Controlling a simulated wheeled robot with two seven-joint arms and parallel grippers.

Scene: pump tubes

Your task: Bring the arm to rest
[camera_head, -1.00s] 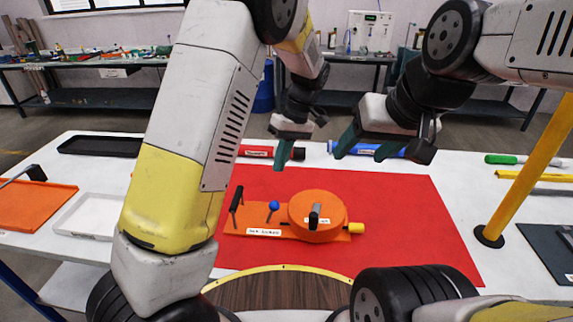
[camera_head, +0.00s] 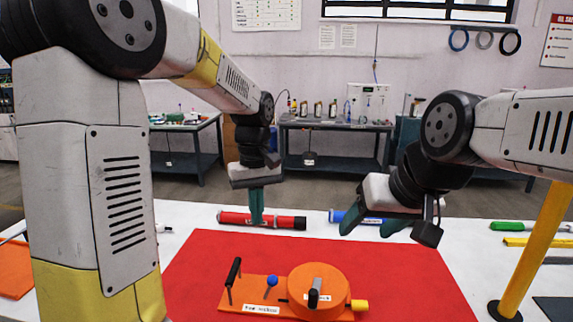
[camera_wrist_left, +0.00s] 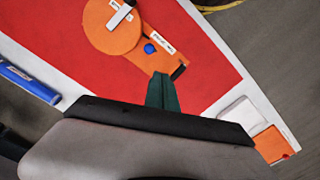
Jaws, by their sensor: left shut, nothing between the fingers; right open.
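My left gripper (camera_head: 256,208) hangs with its fingers pointing down, shut and empty, in front of the red tube (camera_head: 285,222) in the head view. Its green fingers also show in the left wrist view (camera_wrist_left: 162,92), pressed together with nothing between them. My right gripper (camera_head: 370,226) is open and empty near the blue tube (camera_head: 345,217), which it partly hides. The orange pump fixture (camera_head: 318,285) lies on the red mat (camera_head: 400,270), in front of both grippers. It has a round body, a blue knob, a black handle and a yellow end piece.
A yellow post (camera_head: 537,250) on a black base stands at the right of the white table (camera_head: 187,213). Green-handled and yellow tools (camera_head: 517,227) lie behind it. An orange tray (camera_head: 15,270) is at the left. The red mat is clear around the fixture.

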